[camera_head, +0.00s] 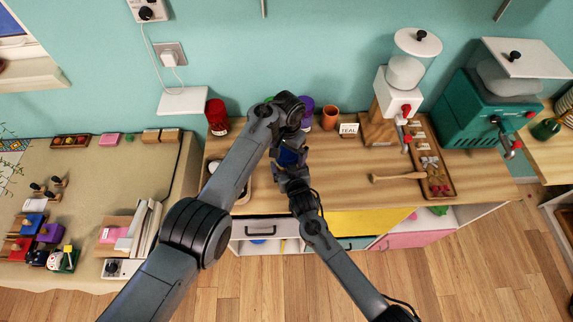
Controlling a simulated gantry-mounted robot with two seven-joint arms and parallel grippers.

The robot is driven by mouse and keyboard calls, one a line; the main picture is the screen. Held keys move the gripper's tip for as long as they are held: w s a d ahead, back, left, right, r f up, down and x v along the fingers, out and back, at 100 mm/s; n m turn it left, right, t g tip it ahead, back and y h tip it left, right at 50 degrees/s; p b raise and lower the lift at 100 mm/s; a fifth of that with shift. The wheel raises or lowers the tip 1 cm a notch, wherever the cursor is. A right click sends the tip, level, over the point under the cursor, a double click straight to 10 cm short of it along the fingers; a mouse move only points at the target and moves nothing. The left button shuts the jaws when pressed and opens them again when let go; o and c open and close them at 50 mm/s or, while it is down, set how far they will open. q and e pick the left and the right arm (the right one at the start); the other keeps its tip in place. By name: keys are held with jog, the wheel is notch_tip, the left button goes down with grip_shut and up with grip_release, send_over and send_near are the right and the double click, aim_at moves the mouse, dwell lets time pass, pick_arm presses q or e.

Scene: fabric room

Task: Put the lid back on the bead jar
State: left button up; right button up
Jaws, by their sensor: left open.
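My left arm reaches in from the left, and its gripper (281,138) points down over the wooden counter, open. My right arm comes up from the lower right, and its gripper (287,168) is close below the left one. Its jaws are too dark and overlapped to read. A small dark blue object (291,157) shows between the two grippers; I cannot tell whether it is the bead jar or whether a gripper touches it. A red jar (216,115) and a purple one (306,112) stand at the back. I cannot make out a loose lid.
A wooden mallet (398,177) and a long tray (431,165) lie to the right. A tray (242,192) is partly hidden by my left arm. The counter's middle (345,170) is clear.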

pick_arm(q)
jog(key=shift+r, duration=0.1)
jog(key=shift+r, duration=2.15)
jog(key=shift+a+n, duration=0.1)
jog(key=shift+n, duration=0.3)
jog(key=r+n, duration=0.1)
jog(key=n, duration=0.2)
jog(key=r+n, duration=0.1)
jog(key=shift+w+a+r, duration=0.35)
jog(key=shift+s+d+r+n, duration=0.15)
jog(key=shift+r+n, duration=0.4)
jog(key=shift+n, duration=0.55)
jog(key=shift+s+d, duration=0.1)
jog(key=shift+d, duration=0.2)
jog(key=shift+s+f, duration=0.1)
jog(key=shift+f, duration=0.05)
